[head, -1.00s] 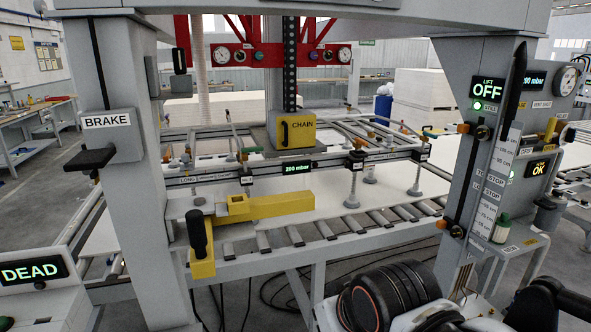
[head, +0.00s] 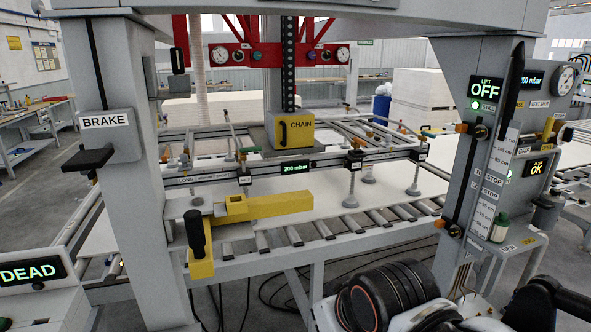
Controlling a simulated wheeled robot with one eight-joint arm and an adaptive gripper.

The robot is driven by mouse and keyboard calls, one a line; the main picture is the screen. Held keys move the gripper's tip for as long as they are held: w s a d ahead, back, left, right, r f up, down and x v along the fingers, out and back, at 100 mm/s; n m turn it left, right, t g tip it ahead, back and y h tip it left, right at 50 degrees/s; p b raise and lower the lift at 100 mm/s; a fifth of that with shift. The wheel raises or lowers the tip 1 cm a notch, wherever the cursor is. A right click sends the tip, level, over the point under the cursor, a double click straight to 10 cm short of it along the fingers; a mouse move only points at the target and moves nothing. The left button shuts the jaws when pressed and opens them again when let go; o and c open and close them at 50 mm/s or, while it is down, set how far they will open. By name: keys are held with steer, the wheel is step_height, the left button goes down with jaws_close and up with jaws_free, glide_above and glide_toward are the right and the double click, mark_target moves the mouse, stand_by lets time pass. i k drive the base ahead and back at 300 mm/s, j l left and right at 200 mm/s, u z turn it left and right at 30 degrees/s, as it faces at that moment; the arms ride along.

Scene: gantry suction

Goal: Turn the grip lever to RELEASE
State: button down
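A black upright handle (head: 196,232) stands on a yellow bracket (head: 201,265) at the lower left of the gantry. A black brake lever (head: 88,160) sticks out under the BRAKE label on the left column. Parts of my arm show at the bottom right. My gripper's fingertips do not show.
A roller table with a white panel (head: 330,205) lies between the columns, under a frame with suction cups (head: 350,202). A yellow CHAIN box (head: 292,132) hangs in the middle. A DEAD display (head: 30,272) stands at the lower left. Dark cables lie on the floor.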

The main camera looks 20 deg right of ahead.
mark_target(527, 140)
steer(key=z, duration=1.9)
